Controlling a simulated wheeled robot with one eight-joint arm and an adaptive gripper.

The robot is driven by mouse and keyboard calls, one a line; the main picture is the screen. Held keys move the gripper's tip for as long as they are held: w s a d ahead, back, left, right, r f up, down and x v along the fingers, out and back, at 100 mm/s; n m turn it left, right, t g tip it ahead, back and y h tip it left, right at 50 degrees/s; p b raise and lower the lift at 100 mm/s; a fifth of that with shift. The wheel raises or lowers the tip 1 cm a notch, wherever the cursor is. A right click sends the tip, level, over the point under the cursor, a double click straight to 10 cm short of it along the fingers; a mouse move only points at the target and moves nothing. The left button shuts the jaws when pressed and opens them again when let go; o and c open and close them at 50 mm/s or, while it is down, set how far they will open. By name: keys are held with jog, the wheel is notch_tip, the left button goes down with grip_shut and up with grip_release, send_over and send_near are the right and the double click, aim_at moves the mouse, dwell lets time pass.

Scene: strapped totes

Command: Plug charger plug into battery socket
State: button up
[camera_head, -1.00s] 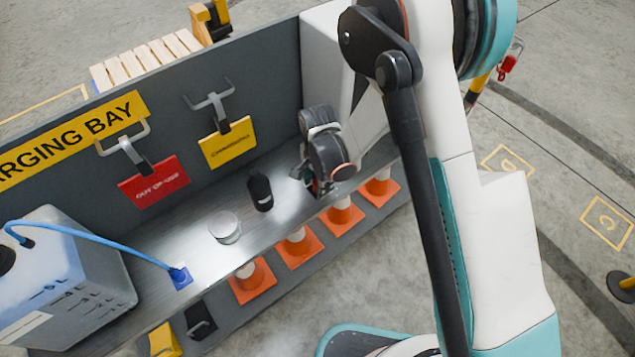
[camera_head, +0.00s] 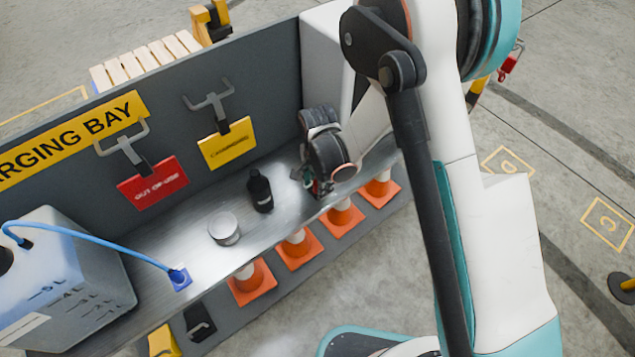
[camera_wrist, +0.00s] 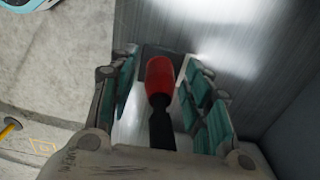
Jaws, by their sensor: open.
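The charger plug (camera_head: 180,278) is a blue block on the metal shelf at the left, in the head view. A blue cable (camera_head: 100,242) runs from it to a pale box with a grey side (camera_head: 62,275). I cannot make out a battery socket. My gripper (camera_head: 318,186) is low over the right end of the shelf, far from the blue plug. In the wrist view my gripper (camera_wrist: 160,105) is open, with teal pads on both sides of a red-and-black handled object (camera_wrist: 160,78). A gap shows on both sides of it.
A black bottle (camera_head: 260,191) and a round silver tin (camera_head: 224,229) stand on the shelf (camera_head: 150,255) between my gripper and the plug. Red (camera_head: 153,185) and yellow (camera_head: 228,143) tags hang on the back panel. Orange cones (camera_head: 297,249) line the level below.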

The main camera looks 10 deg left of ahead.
jog(key=shift+c, duration=0.6)
grip_shut()
jog(key=shift+r, duration=0.1)
jog(key=shift+r+p, duration=1.55)
jog(key=shift+r, duration=1.35)
